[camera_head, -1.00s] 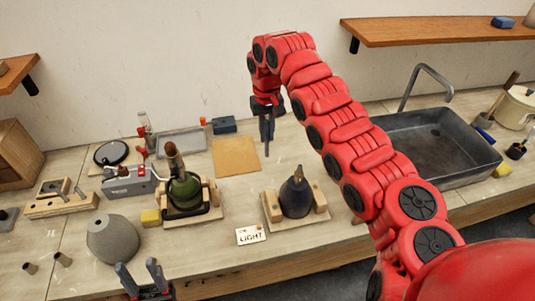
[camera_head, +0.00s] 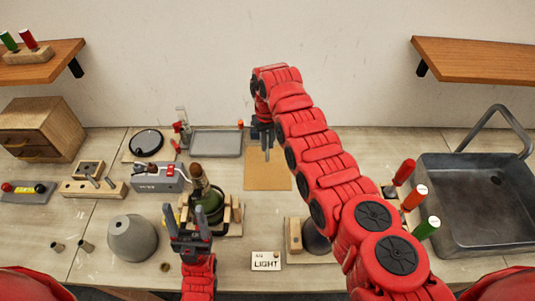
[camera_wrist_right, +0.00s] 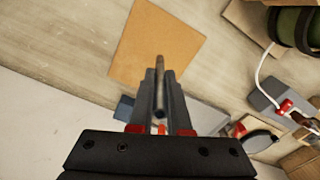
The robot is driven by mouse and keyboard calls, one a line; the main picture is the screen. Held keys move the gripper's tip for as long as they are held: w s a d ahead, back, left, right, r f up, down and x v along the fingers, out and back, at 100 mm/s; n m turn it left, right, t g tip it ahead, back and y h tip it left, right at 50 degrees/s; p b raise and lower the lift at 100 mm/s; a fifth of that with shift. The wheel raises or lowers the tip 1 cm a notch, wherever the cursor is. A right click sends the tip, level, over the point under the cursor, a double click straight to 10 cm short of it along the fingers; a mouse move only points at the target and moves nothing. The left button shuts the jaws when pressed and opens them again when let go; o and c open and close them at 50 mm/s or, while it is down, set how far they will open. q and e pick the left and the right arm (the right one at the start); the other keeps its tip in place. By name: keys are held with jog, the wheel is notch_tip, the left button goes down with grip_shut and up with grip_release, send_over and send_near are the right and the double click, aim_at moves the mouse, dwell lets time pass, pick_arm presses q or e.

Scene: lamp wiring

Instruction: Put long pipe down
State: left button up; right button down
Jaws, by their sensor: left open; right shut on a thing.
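My right gripper (camera_head: 263,140) is shut on a long thin grey pipe. It is held over the brown square mat (camera_head: 267,178) near the wall. In the right wrist view the pipe (camera_wrist_right: 160,72) sits between the fingers (camera_wrist_right: 161,92), pointing away from the camera with the mat (camera_wrist_right: 157,43) beyond it. I cannot tell exactly how high the pipe is. My left gripper (camera_head: 188,232) is open and empty above the front of the bench, in front of the green bottle (camera_head: 207,207) in its wooden holder.
A grey metal tray (camera_head: 216,144) stands left of the mat. A grey cone shade (camera_head: 133,238), a grey switch box (camera_head: 157,178) and a drilled wooden block (camera_head: 92,185) are at the left. A LIGHT card (camera_head: 266,261) lies in front. The sink (camera_head: 475,190) is at the right.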

aim_at(268, 133)
notch_tip(268, 133, down, 8)
jog(key=b, duration=0.3)
jog(key=shift+w+d+r+b, duration=0.15)
jog(key=shift+r+b, duration=0.1)
jog(key=shift+b, duration=0.15)
jog(key=shift+f, duration=0.3)
jog(key=shift+r, duration=0.15)
jog(key=shift+f, duration=0.2)
jog(key=c, duration=0.9)
grip_release()
jog(key=shift+r, duration=0.1)
jog(key=shift+o, duration=0.2)
notch_tip(268, 133, up, 6)
jog(key=p, duration=0.4)
notch_tip(268, 133, up, 6)
jog(key=shift+r+p, duration=0.15)
jog(key=shift+p, duration=0.35)
